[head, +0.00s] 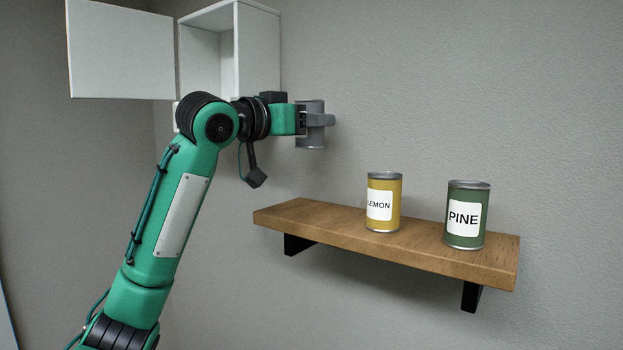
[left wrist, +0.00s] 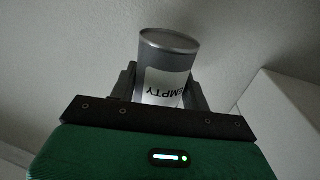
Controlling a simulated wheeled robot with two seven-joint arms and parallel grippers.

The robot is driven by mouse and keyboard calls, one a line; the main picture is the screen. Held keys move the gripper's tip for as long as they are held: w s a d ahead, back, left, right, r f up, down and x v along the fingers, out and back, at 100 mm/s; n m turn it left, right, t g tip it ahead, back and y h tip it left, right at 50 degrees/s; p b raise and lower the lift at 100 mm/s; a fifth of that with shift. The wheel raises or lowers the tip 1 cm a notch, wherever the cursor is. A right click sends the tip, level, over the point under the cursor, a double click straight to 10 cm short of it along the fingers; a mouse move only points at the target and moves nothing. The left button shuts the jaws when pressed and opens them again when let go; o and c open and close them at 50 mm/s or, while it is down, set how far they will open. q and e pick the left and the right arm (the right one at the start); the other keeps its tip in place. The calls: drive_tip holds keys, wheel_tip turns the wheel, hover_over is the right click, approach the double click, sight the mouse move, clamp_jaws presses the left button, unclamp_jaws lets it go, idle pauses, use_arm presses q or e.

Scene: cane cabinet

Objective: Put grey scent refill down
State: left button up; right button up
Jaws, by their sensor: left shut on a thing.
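In the left wrist view the can (left wrist: 167,45) shows a white label reading "EMPTY", upside down in that picture. My left gripper (head: 318,119) is shut around the can, with a finger on either side; its fingers also show in the left wrist view (left wrist: 160,90). The can touches nothing but the gripper. My right gripper is not in view.
A wooden shelf (head: 325,225) on black brackets holds a yellow LEMON can (head: 384,222) and a green PINE can (head: 467,236). Its left end is bare. A white wall cabinet (head: 258,50) with its door (head: 122,50) open hangs behind my left arm.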

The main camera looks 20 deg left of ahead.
use_arm(q)
wheel_tip(320, 180, down, 7)
drive_tip(key=shift+s+r+p, duration=0.1)
drive_tip(key=shift+r+p, duration=0.05)
drive_tip(key=shift+p, duration=0.6)
drive_tip(key=shift+f+p, duration=0.5)
drive_tip(key=shift+f, duration=1.7)
drive_tip(key=shift+f, duration=0.15)
drive_tip(key=o, duration=1)
